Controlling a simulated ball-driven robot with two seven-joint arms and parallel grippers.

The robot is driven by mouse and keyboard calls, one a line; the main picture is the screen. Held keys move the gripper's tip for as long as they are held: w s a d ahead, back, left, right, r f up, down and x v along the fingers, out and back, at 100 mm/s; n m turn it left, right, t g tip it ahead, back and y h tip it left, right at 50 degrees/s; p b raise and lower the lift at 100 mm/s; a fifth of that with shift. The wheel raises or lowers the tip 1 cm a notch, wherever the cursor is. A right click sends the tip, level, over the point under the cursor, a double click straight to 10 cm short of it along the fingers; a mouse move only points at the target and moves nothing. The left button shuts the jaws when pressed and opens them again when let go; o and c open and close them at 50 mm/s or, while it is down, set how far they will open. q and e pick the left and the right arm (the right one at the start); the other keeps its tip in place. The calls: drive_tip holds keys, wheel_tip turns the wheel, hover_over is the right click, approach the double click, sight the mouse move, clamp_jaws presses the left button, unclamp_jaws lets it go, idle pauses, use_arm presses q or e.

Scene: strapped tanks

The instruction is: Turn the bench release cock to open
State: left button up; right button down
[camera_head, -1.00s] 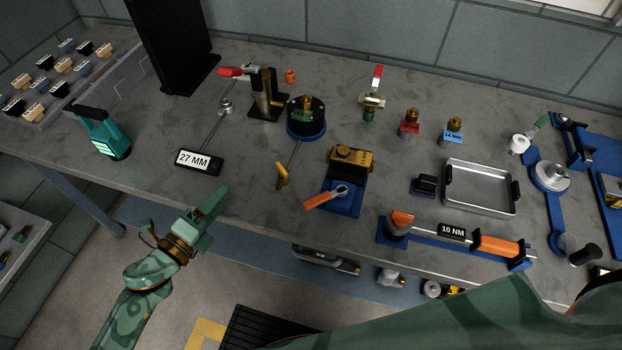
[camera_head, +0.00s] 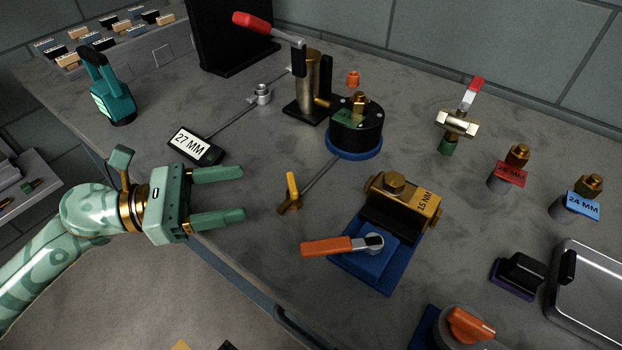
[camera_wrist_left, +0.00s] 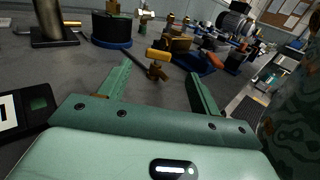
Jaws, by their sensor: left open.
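The small brass cock with a yellow lever (camera_head: 291,193) stands near the bench's front edge, at the end of a thin pipe from the black round unit (camera_head: 356,128) on a blue base. Its lever stands roughly upright in the head view. My left gripper (camera_head: 243,193) is open and empty, just left of the cock, fingers pointing at it and apart from it. In the left wrist view the yellow lever (camera_wrist_left: 158,54) shows ahead, between the fingers of the left gripper (camera_wrist_left: 160,70). My right gripper is out of view.
A 27 MM label block (camera_head: 195,147) sits left of the cock, behind my gripper. To the right, a brass block on a blue base (camera_head: 372,268) has an orange-handled lever (camera_head: 327,247). A red-handled clamp (camera_head: 315,85) stands behind. Bare bench lies around the cock.

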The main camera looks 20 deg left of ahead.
sight(288, 183)
use_arm(q)
drive_tip(key=p+x, duration=0.1)
drive_tip(key=x, duration=1)
drive_tip(key=shift+w+d+f, duration=0.1)
drive_tip(key=shift+w+d, duration=0.1)
drive_tip(key=shift+d, duration=0.15)
drive_tip(key=shift+c, duration=0.3)
drive_tip(key=c, duration=0.9)
